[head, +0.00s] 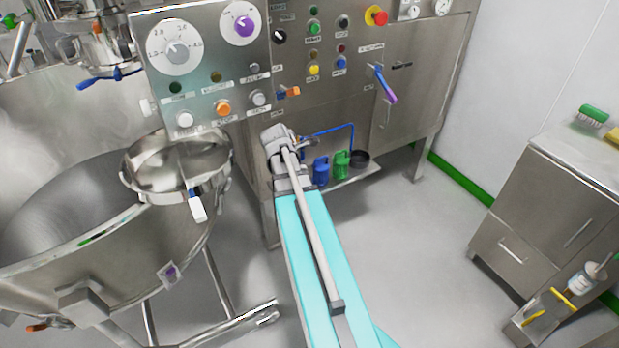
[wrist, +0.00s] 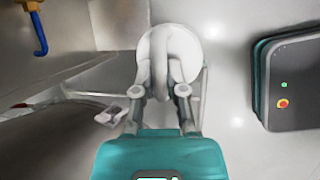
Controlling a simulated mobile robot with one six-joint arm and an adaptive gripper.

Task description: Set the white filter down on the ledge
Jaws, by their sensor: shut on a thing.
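The white filter (wrist: 192,48) is a pale round piece with a thick grey-white loop or stem, seen at the top middle of the wrist view. My gripper (wrist: 161,84) is shut on it, with a finger on each side of the stem. In the head view the end of my arm (head: 279,140) is in front of the steel cabinet, and I cannot clearly make out the filter there. A low steel ledge (head: 362,177) juts from under the cabinet, to the right of my arm's end. The filter appears held clear of it.
A blue jug (head: 321,171) and a green jug (head: 341,164) stand on the ledge, with a dark round dish (head: 359,158) beside them. A large steel bowl (head: 190,235) is at left. A control panel (head: 205,60) hangs above. The floor (head: 410,235) at right is open.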

